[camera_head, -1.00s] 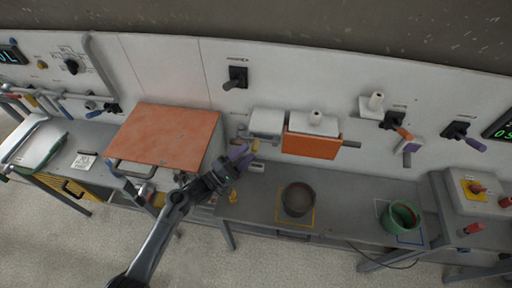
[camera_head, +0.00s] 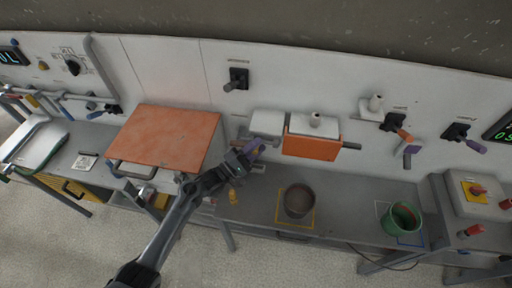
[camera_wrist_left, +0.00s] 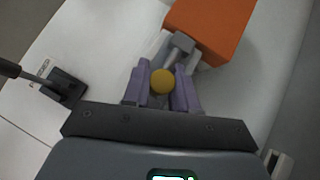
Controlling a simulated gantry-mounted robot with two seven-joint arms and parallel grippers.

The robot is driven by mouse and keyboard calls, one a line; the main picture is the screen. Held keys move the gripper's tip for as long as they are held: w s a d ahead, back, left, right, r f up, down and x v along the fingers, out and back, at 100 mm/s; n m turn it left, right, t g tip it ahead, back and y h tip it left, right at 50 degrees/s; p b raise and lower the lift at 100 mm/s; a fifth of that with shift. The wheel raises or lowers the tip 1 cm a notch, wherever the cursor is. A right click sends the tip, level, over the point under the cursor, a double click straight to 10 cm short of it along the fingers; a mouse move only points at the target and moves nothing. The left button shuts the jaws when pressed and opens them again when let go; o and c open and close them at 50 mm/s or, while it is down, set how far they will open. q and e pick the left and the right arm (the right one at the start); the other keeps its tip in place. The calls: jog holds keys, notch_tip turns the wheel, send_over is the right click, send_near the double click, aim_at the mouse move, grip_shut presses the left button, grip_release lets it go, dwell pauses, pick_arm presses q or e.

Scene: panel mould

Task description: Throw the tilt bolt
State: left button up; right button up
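The tilt bolt appears as a yellow round knob (camera_wrist_left: 162,82) on a grey arm (camera_wrist_left: 181,44) beside an orange block (camera_wrist_left: 212,25) in the left wrist view. In the head view the orange block (camera_head: 312,146) hangs on the white panel, with a white box (camera_head: 267,122) at its left. My left gripper (camera_head: 257,146) has purple fingers just below that box. In the left wrist view its fingers (camera_wrist_left: 162,88) lie on both sides of the knob, which fills the gap. I cannot tell whether they grip it. My right gripper is not in view.
An orange-topped box (camera_head: 168,137) stands left of my left arm. A brown pot (camera_head: 299,200) and a green pot (camera_head: 402,218) stand on the grey bench (camera_head: 345,205). A black panel lever (camera_head: 237,80) is above the gripper; more levers are at right.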

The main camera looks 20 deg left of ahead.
pick_arm(q)
grip_shut()
jog(key=d, duration=0.3)
jog(key=w+d, duration=0.1)
jog(key=d, duration=0.1)
jog(key=shift+p, duration=0.35)
jog(key=shift+d, duration=0.1)
jog(key=shift+o, duration=2.1)
grip_release()
jog(key=o, duration=0.3)
jog(key=shift+d, duration=0.2)
jog(key=shift+a, duration=0.15)
